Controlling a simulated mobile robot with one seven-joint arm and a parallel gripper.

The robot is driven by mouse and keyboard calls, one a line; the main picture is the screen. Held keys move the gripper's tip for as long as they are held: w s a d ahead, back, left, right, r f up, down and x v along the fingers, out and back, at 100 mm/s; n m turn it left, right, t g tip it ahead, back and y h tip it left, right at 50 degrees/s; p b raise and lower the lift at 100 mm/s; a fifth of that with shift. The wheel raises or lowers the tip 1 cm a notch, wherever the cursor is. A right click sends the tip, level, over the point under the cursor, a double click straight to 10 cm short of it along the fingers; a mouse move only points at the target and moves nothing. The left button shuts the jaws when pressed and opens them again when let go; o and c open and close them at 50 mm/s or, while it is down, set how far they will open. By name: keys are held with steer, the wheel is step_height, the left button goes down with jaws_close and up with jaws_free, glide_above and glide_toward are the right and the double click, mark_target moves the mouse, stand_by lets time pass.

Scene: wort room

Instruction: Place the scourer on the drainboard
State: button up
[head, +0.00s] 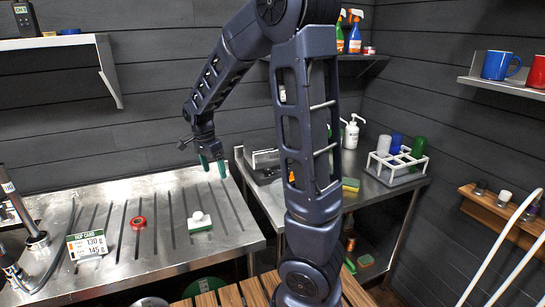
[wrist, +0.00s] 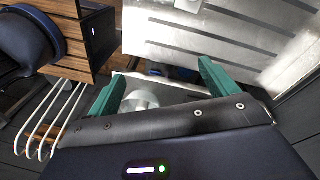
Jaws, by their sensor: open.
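The drainboard (head: 166,262) is the slotted steel top at the left of the head view; a slotted steel top (wrist: 215,45) also shows in the wrist view. A yellow-and-green block (head: 350,184), which looks like a scourer, lies on the right-hand steel table, partly hidden by my arm. A white-knobbed pad with a green base (head: 199,222) lies on the drainboard; I cannot tell whether it is a scourer too. My gripper (head: 213,167) is open and empty, above the drainboard's back right part. Its green fingers stand apart in the wrist view (wrist: 160,78).
On the right table (head: 372,195) stand a white rack (head: 395,165) with bottles and a white pump bottle (head: 352,131). The drainboard's front right is clear.

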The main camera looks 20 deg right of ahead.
steer(key=s+d+r+n+t, duration=0.2)
steer(key=s+d+r+n, duration=0.1)
steer(key=s, duration=0.3)
steer(key=s+d+r+n+t+y, duration=0.1)
steer(key=s+d+r+n, duration=0.3)
steer(key=s+d+n, duration=0.1)
steer(key=s+d+r+n+t, duration=0.2)
steer(key=s+d+r+n, duration=0.2)
steer(key=s, duration=0.5)
steer(key=shift+s+d+r+n+t, duration=0.15)
steer(key=shift+s+d+n+t, duration=0.25)
steer(key=shift+d, duration=0.65)
